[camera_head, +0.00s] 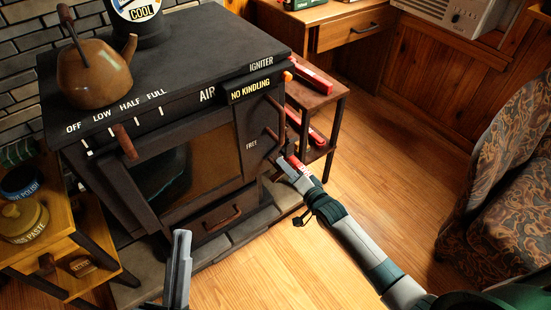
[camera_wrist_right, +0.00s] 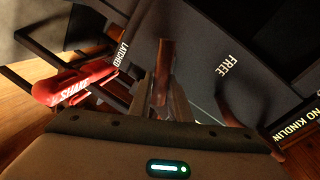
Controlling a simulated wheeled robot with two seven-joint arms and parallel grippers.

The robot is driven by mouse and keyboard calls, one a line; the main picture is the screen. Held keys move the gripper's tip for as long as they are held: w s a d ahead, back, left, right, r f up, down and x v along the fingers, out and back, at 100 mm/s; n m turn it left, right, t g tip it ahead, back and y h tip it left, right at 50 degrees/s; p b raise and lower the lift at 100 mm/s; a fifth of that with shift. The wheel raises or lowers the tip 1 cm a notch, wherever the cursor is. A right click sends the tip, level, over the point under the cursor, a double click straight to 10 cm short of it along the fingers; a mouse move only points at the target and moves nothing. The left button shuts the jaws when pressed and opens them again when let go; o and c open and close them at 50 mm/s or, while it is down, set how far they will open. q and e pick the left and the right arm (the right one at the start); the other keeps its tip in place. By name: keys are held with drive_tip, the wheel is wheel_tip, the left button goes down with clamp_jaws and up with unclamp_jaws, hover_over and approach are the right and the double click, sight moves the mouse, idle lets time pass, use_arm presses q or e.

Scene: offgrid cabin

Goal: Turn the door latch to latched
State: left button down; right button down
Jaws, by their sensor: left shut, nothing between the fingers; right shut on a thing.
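The door latch (camera_wrist_right: 166,62) is a brown bar on the dark stove front. In the right wrist view it stands between the label LATCHED (camera_wrist_right: 122,50) and the label FREE (camera_wrist_right: 231,63), apart from both words. My right gripper (camera_wrist_right: 160,98) is shut on the latch. In the head view my right gripper (camera_head: 282,163) is at the right edge of the stove front, just below FREE (camera_head: 251,145), and largely hides the latch; LATCHED is not visible there. My left gripper (camera_head: 184,236) is shut and empty, in front of the stove's lower drawer.
Brown handles (camera_head: 272,133) stick out above my right gripper. A small side table (camera_head: 320,92) with red objects stands right of the stove (camera_head: 190,62). A kettle (camera_head: 95,75) sits on top. A patterned armchair (camera_head: 510,150) is at the right; the wood floor between is clear.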

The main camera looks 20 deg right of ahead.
drive_tip(key=shift+s+a+f+m, duration=0.15)
drive_tip(key=shift+f+m, duration=0.15)
drive_tip(key=shift+f, duration=0.15)
drive_tip(key=shift+m, duration=0.3)
drive_tip(key=shift+f+m+g+y, duration=0.3)
drive_tip(key=shift+m+y, duration=0.1)
drive_tip(key=shift+m, duration=1)
drive_tip(key=c, duration=1.6)
unclamp_jaws()
drive_tip(key=shift+c, duration=0.2)
drive_tip(key=shift+r, duration=0.1)
drive_tip(key=shift+r, duration=0.1)
